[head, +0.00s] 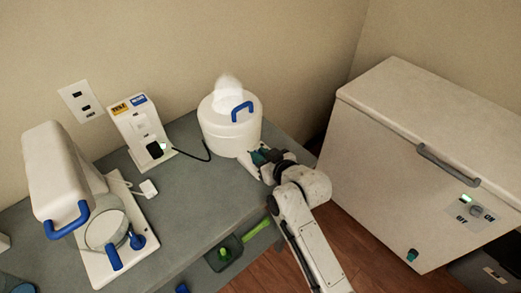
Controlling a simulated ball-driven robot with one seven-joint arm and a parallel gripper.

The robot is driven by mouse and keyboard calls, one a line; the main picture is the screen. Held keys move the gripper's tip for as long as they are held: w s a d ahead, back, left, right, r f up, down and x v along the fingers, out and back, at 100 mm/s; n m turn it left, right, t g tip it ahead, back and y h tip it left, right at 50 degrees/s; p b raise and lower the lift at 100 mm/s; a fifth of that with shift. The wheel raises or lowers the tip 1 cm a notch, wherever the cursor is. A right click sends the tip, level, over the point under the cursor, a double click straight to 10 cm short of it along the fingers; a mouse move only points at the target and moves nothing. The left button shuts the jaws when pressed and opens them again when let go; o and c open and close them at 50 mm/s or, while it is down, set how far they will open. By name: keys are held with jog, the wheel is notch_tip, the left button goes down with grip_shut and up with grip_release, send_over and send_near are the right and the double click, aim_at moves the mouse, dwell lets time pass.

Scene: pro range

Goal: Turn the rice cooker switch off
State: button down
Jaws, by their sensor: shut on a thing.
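The rice cooker (222,128) is a white round pot with a blue handle on its lid. It stands on the grey counter near the wall, and a pale steam-like puff rises above it. My gripper (259,158) is at the cooker's lower front right side, with its fingers close against the base. It is shut on a small part there, which appears to be the rice cooker switch. The fingers and wrist hide the switch, so its position cannot be seen.
A white socket unit (138,124) with a black plug and cord stands left of the cooker. A white stand mixer (57,170) with blue handles fills the counter's left. A white chest freezer (400,150) is at right, past the counter edge.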

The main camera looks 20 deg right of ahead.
jog(key=shift+n+g+y, duration=0.3)
jog(key=shift+n+y, duration=0.5)
jog(key=shift+y, duration=0.1)
jog(key=c, duration=1.1)
grip_release()
jog(key=shift+w, duration=0.1)
jog(key=shift+d, duration=0.1)
jog(key=b+v, duration=0.1)
jog(key=v, duration=1)
jog(key=shift+b, duration=0.35)
